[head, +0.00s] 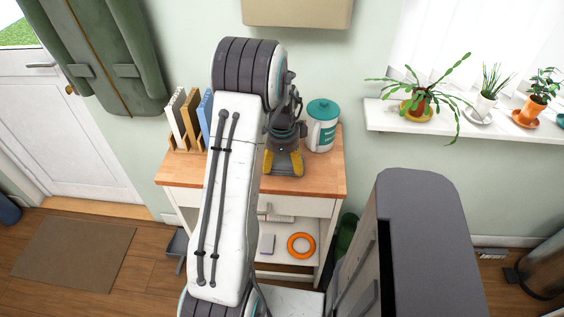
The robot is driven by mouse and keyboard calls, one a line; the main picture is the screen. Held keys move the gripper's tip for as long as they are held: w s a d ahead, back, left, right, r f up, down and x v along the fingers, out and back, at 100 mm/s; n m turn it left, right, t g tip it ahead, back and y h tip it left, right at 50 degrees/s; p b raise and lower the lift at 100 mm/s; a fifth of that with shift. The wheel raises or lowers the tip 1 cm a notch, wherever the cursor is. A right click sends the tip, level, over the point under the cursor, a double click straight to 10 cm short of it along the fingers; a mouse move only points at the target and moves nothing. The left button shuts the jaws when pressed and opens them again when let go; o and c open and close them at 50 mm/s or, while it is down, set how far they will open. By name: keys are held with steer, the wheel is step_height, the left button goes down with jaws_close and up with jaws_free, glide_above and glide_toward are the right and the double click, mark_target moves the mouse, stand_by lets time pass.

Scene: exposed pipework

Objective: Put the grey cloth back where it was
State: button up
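My gripper (284,165) is over the wooden top of the small cabinet (325,178), pointing down, with yellow fingertips. Something grey shows between the fingertips, but I cannot tell whether it is cloth or part of the gripper. Whether the fingers are open or shut is unclear. I cannot make out the grey cloth for certain. A small grey-lilac piece (267,244) lies on the cabinet's open shelf, left of an orange ring (301,245); it looks block-like.
A white canister with a teal lid (322,125) stands close right of my gripper. A rack of books or boards (186,120) stands at the top's left side. Potted plants (423,98) line the windowsill. A beige box (297,10) hangs above.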

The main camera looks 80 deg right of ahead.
mark_target(283, 163)
steer(key=o, duration=0.4)
step_height(283, 163, up, 3)
steer(key=shift+f, duration=0.2)
steer(key=shift+r+b, duration=0.35)
steer(key=shift+b, duration=0.4)
steer(key=r+b, duration=0.1)
steer(key=r, duration=0.2)
steer(key=r+b, duration=0.1)
steer(key=r, duration=0.1)
steer(key=a+r+b, duration=0.1)
steer(key=r, duration=0.2)
steer(key=shift+r, duration=0.35)
